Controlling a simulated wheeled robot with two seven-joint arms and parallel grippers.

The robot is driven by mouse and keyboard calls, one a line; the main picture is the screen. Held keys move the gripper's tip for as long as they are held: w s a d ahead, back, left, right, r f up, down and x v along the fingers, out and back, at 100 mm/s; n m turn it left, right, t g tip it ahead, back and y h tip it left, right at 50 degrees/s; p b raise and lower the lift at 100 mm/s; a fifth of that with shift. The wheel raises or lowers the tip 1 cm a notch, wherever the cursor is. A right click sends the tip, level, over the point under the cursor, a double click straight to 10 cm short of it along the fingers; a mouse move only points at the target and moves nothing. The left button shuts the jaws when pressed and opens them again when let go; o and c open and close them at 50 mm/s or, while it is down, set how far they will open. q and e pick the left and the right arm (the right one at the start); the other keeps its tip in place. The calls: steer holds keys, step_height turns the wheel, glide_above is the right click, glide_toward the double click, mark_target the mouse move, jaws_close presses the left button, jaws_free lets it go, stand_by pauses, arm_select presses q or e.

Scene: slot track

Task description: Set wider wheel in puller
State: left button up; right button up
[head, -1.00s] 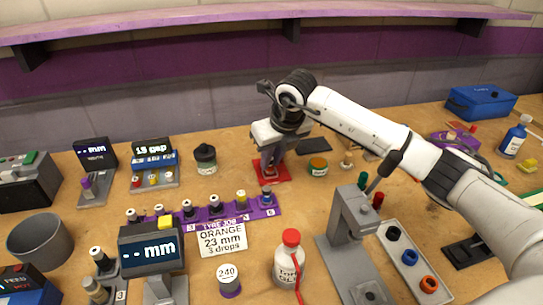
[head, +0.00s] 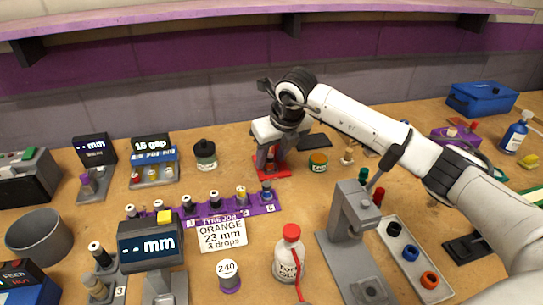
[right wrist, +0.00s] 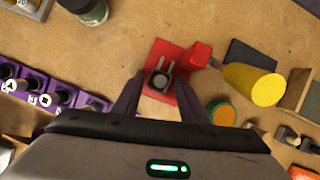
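My right gripper (head: 270,157) points down over the red puller (head: 284,172) at the middle back of the bench. In the right wrist view, the fingers of the right gripper (right wrist: 161,85) are apart. The red base of the puller (right wrist: 170,57) shows between and beyond them, with a dark square part and two pale prongs at its centre. I cannot tell whether that dark part is a wheel. Small wheels on pegs stand in the purple rack (head: 228,211) and on a grey stand (head: 122,268) at front left. Which wheel is wider I cannot tell. My left gripper is out of view.
An orange-topped jar (head: 318,163) and a dark flat pad (head: 315,141) are close right of the puller. A dark bottle (head: 205,155) stands left. A grey press (head: 349,215) and a red-capped glue bottle (head: 289,258) stand in front. A card (head: 222,236) leans before the rack.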

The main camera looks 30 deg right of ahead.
steer(key=v, duration=1)
steer(key=shift+r+b, duration=0.15)
steer(key=shift+b, duration=0.15)
